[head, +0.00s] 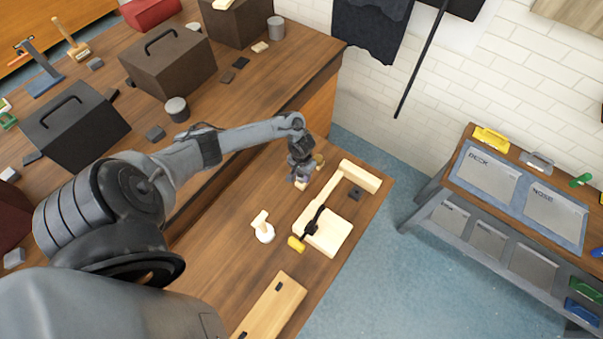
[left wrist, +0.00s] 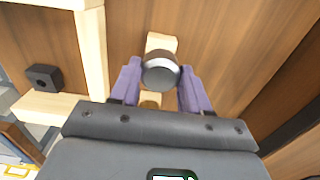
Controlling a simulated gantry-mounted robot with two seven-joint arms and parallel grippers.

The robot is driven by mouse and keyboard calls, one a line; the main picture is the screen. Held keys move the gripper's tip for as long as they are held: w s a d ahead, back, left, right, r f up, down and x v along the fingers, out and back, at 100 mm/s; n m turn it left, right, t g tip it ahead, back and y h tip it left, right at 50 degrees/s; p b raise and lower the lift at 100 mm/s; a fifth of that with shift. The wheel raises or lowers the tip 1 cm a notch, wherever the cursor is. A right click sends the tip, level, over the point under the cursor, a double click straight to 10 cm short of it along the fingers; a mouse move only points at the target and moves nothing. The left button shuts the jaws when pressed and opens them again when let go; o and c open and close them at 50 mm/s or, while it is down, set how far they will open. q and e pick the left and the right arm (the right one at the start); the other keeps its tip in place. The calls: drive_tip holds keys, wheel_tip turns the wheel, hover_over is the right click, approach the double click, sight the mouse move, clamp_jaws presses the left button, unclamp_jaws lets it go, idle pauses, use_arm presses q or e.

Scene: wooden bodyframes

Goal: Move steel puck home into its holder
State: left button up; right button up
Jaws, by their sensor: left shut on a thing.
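My left gripper (head: 301,172) is over the workbench (head: 213,233), beside the pale wooden frame (head: 328,234). In the left wrist view its two purple fingers (left wrist: 161,82) are shut on a short round piece with a grey face, which looks like the steel puck (left wrist: 162,75). A pale wooden block (left wrist: 161,42) shows just beyond the puck; whether they touch I cannot tell. A tan round thing (left wrist: 150,98) shows partly between the fingers, near the palm. The puck's holder is not clearly identifiable. My right gripper is not in view.
A dark block (head: 355,192) and a black tool with a yellow end (head: 297,243) lie at the frame. A pale piece on a white round base (head: 264,232) and a plank (head: 274,306) are nearer. Dark boxes (head: 75,130) stand on the higher bench at left.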

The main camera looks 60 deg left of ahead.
sight(301, 177)
use_arm(q)
drive_tip(key=shift+p, duration=1.1)
idle(1.5)
drive_tip(key=shift+f+b, duration=1)
drive_tip(key=shift+f, duration=0.55)
drive_tip(key=o, duration=1.3)
drive_tip(key=shift+c, duration=0.2)
wheel_tip(301, 177, up, 9)
drive_tip(key=p, duration=0.2)
drive_tip(key=shift+w+r+p, duration=0.1)
drive_tip(key=shift+r+p, duration=0.05)
drive_tip(key=shift+p, duration=0.2)
drive_tip(key=shift+r, duration=0.7)
